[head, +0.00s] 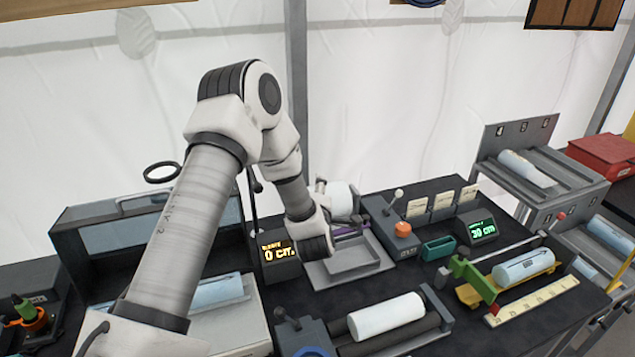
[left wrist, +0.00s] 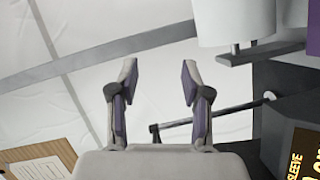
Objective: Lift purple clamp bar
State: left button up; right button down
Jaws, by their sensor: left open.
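The purple clamp bar (head: 350,231) shows as a thin strip below a white cylinder (head: 341,198), partly hidden behind my left arm's wrist. A purple piece (left wrist: 313,30), probably the same bar, is cut off at the right edge of the left wrist view. My left gripper (left wrist: 157,82) is open, with purple pads on its fingers and nothing between them. The white cylinder (left wrist: 235,22) is to the right of the fingers there. In the head view its fingers are hidden or unclear behind the wrist. My right gripper is not in view.
A grey tray (head: 350,262) lies below the bar. A display reading 0 cm (head: 279,254) stands left of the wrist. A grey lever box (head: 398,232) with an orange button is to the right. A white roll (head: 387,317) lies on rollers in front.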

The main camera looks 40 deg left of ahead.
pick_arm(q)
jog(key=shift+w+a+f, duration=0.2)
jog(key=shift+w+a, duration=0.25)
jog(key=shift+w, duration=0.1)
grip_shut()
grip_release()
jog(key=shift+d+r, duration=0.1)
jog(key=shift+s, duration=0.15)
jog(key=v, duration=1.1)
jog(key=shift+s+d, duration=0.3)
